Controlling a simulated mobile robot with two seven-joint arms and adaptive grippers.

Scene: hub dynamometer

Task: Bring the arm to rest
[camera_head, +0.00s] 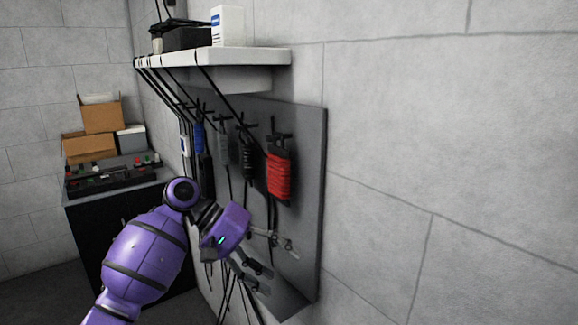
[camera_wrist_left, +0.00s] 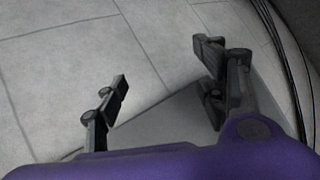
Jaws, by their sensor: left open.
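My left arm (camera_head: 146,252) is purple and comes in from the lower left in the head view. It reaches toward the grey panel on the wall. My left gripper (camera_head: 270,256) is in front of the lower part of that panel, with its fingers spread and nothing between them. In the left wrist view the two fingers of the left gripper (camera_wrist_left: 165,75) stand wide apart, with pale tiled wall and a grey panel corner behind them. My right gripper is in neither view.
A grey panel (camera_head: 312,150) on the wall holds coiled cables, including a red coil (camera_head: 279,177) and a blue one (camera_head: 199,137). A white shelf (camera_head: 240,57) with boxes is above. Black cables hang near the arm. A dark cabinet (camera_head: 90,230) stands at the back left. The wall at right is bare.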

